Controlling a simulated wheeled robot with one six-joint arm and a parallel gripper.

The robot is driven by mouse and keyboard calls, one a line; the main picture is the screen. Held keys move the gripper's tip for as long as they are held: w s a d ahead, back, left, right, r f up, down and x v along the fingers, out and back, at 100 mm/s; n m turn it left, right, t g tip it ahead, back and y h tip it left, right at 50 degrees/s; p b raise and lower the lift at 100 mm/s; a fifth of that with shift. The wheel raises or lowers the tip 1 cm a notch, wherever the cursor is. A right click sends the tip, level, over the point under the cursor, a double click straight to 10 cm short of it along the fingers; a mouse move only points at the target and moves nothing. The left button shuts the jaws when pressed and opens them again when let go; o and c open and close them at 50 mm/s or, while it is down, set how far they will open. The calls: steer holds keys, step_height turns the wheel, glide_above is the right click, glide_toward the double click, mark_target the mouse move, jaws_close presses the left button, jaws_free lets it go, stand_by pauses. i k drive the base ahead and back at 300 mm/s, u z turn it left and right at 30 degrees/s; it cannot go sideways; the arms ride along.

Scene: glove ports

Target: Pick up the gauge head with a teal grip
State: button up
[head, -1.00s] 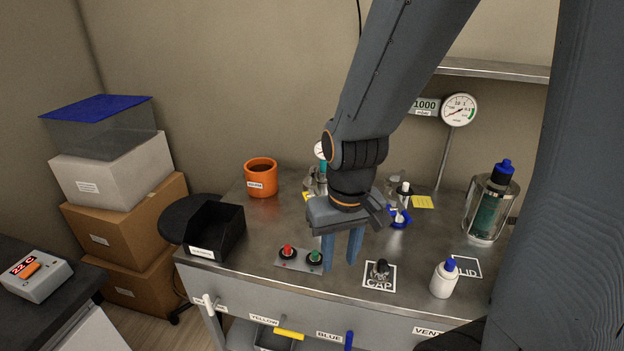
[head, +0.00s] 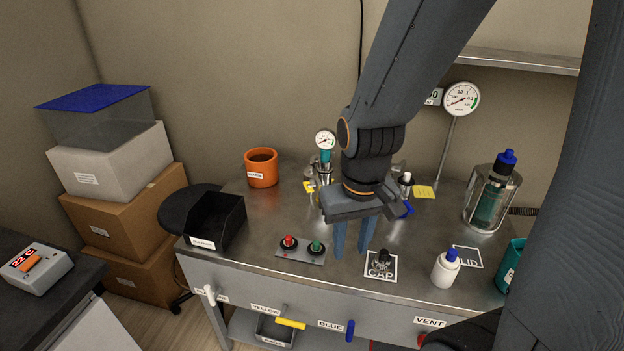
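The gauge head (head: 325,141) has a round white dial above a teal grip (head: 326,158). It stands upright in a metal holder (head: 322,175) toward the back of the steel bench. My gripper (head: 351,247) points down over the bench, in front and to the right of the gauge head. Its two blue-grey fingers are apart with nothing seen between them. My arm hides part of the bench just right of the gauge head.
An orange pot (head: 261,168) stands left of the gauge head. Bare steel shows left of the button box.

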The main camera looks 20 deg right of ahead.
mark_target(326, 138)
steer(key=z, duration=2.15)
steer(key=k, duration=1.05)
steer(key=u, duration=1.2)
steer(key=i, duration=1)
steer(key=z, duration=0.05)
